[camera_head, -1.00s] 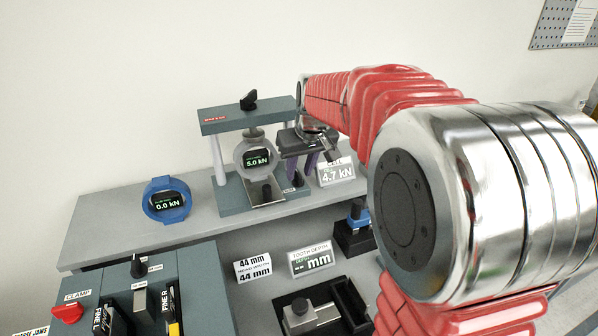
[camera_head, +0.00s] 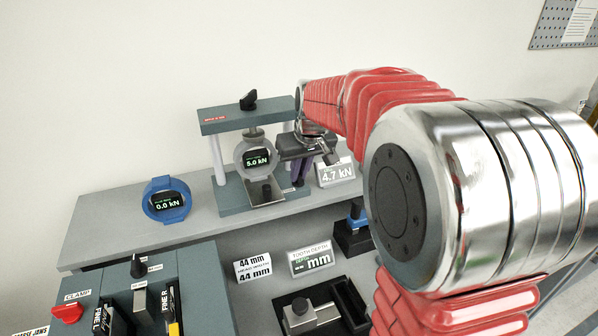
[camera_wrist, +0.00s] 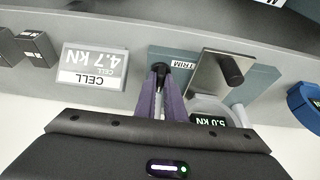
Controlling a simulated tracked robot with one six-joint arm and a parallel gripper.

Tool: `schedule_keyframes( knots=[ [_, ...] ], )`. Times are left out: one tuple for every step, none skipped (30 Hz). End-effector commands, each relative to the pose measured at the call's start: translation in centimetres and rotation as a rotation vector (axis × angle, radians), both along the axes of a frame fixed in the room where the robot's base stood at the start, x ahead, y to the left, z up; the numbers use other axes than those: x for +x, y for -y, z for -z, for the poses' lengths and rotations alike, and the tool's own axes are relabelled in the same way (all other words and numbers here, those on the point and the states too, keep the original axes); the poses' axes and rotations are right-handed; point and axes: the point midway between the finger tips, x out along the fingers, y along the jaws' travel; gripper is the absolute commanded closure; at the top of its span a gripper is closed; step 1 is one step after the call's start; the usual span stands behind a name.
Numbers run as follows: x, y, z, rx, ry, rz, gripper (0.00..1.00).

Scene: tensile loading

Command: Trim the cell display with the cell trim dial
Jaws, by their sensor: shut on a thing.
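The cell display (camera_head: 257,158) is a round grey unit in the press frame, and it reads 5.0 kN. It also shows upside down in the wrist view (camera_wrist: 209,121). The black cell trim dial (camera_wrist: 159,68) stands on the frame's base next to a TRIM label (camera_wrist: 182,65). My gripper (camera_wrist: 161,76) has its purple fingers shut on the dial from above, hiding part of it. In the head view my gripper (camera_head: 299,184) is at the right end of the base. A white card (camera_head: 336,173) reads CELL 4.7 kN.
A blue round display (camera_head: 167,200) reading 0.0 kN stands left on the grey shelf (camera_head: 110,222). The press frame's upper beam (camera_head: 225,124) is close to my gripper's left. Cards for 44 mm (camera_head: 253,267) and tooth depth (camera_head: 310,259) stand lower in front.

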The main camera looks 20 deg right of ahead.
Motion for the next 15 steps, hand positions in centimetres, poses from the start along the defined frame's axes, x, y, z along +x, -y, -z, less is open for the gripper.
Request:
schedule_keyframes(
  knots=[
    [0.01, 0.0, -0.01, 0.0, 0.0, 0.0, 1.0],
    [0.0, 0.0, -0.01, 0.0, 0.0, 0.0, 1.0],
    [-0.01, 0.0, -0.02, 0.0, 0.0, 0.0, 1.0],
    [0.01, 0.0, -0.01, 0.0, 0.0, 0.001, 1.0],
    [0.0, 0.0, -0.02, -0.001, 0.0, 0.001, 1.0],
    [0.0, 0.0, -0.02, 0.0, 0.0, 0.002, 1.0],
    [0.0, -0.01, -0.02, 0.0, 0.0, 0.004, 1.0],
    [0.0, -0.01, -0.02, 0.0, 0.0, 0.007, 1.0],
    [0.0, -0.02, -0.02, -0.001, 0.0, 0.01, 1.0],
    [0.01, -0.03, -0.03, 0.0, 0.0, 0.015, 1.0],
    [0.01, -0.05, -0.03, 0.0, 0.0, 0.021, 1.0],
    [0.02, -0.07, -0.03, 0.0, 0.0, 0.028, 1.0],
    [0.02, -0.08, -0.03, 0.0, 0.0, 0.035, 1.0],
    [0.02, -0.09, -0.03, 0.001, 0.0, 0.043, 1.0],
    [0.03, -0.09, -0.03, 0.0, 0.0, 0.054, 1.0]
  ],
)
